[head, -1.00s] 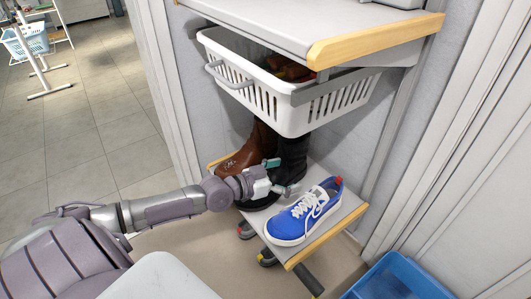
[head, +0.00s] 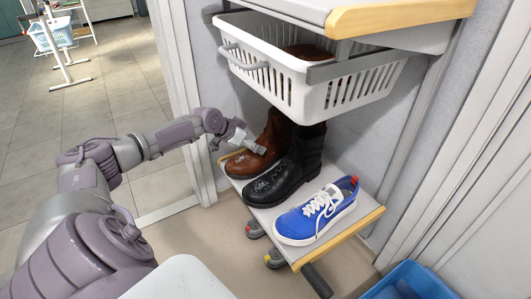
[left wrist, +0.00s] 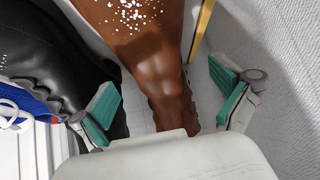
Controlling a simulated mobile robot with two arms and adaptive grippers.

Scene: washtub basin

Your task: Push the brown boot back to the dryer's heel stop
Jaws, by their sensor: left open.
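The brown boot (head: 273,132) stands at the left end of a low grey rack (head: 290,232), upright, its toe to the front left. My left gripper (head: 250,144) is at the boot's front, over the instep. In the left wrist view the brown boot (left wrist: 158,65) lies between my two spread teal-padded fingers; white specks show on its leather. I cannot tell whether the fingers touch it. A heel stop is not distinguishable; the rack behind the boots is hidden. My right gripper is not in view.
A black boot (head: 290,172) stands close to the right of the brown one, and a blue sneaker (head: 318,212) stands right of that. A white basket (head: 290,85) hangs just above the boots under a shelf. A blue tub (head: 405,280) is at the lower right.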

